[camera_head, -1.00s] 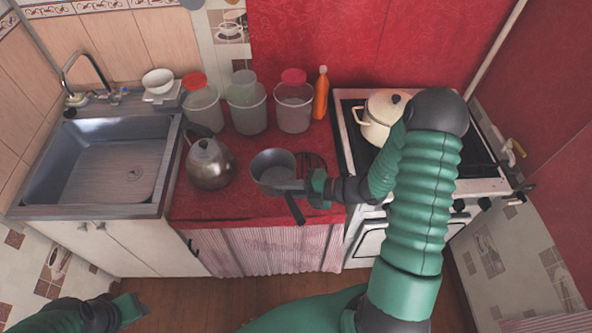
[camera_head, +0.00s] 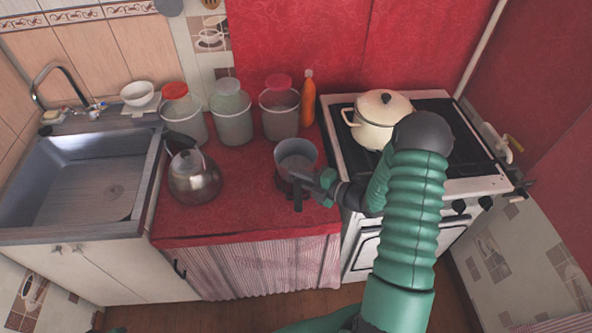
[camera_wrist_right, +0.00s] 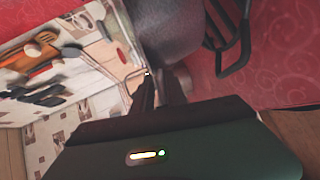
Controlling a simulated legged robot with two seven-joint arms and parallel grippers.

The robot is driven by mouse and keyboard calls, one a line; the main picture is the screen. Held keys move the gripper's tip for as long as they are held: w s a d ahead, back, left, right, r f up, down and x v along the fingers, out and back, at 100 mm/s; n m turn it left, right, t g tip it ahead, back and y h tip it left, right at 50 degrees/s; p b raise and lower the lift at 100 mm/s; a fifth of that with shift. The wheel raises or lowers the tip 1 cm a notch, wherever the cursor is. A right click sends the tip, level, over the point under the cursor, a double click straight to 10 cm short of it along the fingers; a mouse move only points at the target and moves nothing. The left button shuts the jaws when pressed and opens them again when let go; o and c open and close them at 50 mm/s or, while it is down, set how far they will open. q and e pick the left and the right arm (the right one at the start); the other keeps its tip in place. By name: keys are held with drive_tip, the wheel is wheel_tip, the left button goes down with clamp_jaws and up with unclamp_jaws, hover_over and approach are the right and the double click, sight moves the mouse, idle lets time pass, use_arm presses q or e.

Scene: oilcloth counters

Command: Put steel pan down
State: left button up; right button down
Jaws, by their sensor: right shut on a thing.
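The steel pan (camera_head: 296,154) is a small grey pan with a dark handle, seen over the red counter in the head view. My right gripper (camera_head: 326,181) is shut on it at its near right side. In the right wrist view the pan (camera_wrist_right: 180,28) is a blurred grey shape just beyond my right gripper (camera_wrist_right: 158,88). I cannot tell whether the pan's base touches anything. My left gripper is out of view.
A steel kettle (camera_head: 194,178) stands left of the pan. Several lidded containers (camera_head: 231,118) and an orange bottle (camera_head: 308,98) line the back. A cream pot (camera_head: 379,119) stands on the stove (camera_head: 470,186) at right. The counter's front (camera_head: 235,215) is clear.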

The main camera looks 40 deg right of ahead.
drive_tip(key=f, duration=0.1)
drive_tip(key=d+f, duration=0.1)
drive_tip(key=f, duration=0.1)
drive_tip(key=shift+f, duration=0.1)
drive_tip(key=c, duration=1.8)
unclamp_jaws()
drive_tip(key=shift+s+a, duration=0.1)
drive_tip(key=shift+a, duration=0.1)
drive_tip(key=o, duration=0.5)
drive_tip(key=shift+a, duration=0.25)
drive_tip(key=shift+d, duration=0.1)
drive_tip(key=v, duration=1.2)
drive_tip(key=shift+d, duration=0.1)
